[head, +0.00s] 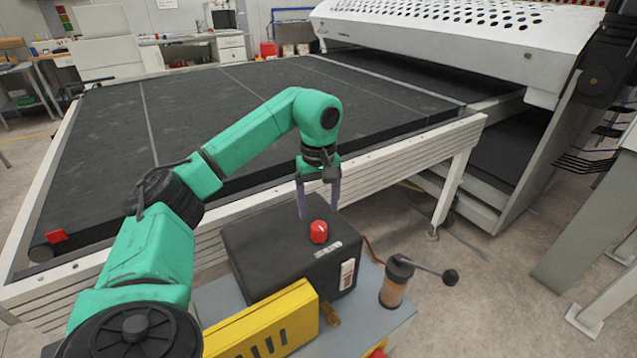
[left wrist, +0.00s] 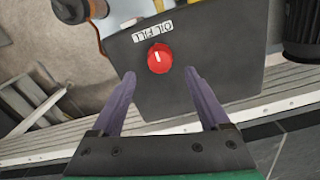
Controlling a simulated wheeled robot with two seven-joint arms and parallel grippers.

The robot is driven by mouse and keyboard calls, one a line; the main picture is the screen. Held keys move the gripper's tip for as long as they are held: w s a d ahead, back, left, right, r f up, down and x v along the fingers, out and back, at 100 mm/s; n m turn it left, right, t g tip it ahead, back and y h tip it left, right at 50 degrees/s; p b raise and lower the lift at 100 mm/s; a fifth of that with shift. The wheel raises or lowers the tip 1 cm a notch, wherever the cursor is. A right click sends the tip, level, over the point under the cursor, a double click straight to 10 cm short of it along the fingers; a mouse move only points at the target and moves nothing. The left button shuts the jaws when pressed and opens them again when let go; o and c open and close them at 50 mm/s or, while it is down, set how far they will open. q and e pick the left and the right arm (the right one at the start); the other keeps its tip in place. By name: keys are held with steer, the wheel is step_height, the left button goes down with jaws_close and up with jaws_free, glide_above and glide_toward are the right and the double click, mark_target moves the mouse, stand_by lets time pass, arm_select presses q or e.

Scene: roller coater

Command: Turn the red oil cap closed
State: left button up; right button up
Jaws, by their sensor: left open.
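The red oil cap (head: 318,232) sits on top of a black box (head: 270,245) in the head view. It also shows in the left wrist view (left wrist: 160,58), round with a short white mark, beside an "OIL FILL" label (left wrist: 153,32). My left gripper (head: 319,212) is open, with its two purple fingers pointing down close above and behind the cap. In the left wrist view the fingertips (left wrist: 160,75) stand apart on either side of the line to the cap, with nothing between them. My right gripper is not in view.
The black box stands on a grey-blue bench (head: 400,315) with a yellow block (head: 262,325) in front. A cylinder with a black lever handle (head: 396,283) stands at its right. The dark conveyor bed (head: 220,115) with a white frame lies behind.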

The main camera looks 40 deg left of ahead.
mark_target(318, 225)
arm_select(q)
step_height(318, 225, up, 8)
steer(key=p, duration=0.2)
steer(key=shift+p, duration=0.4)
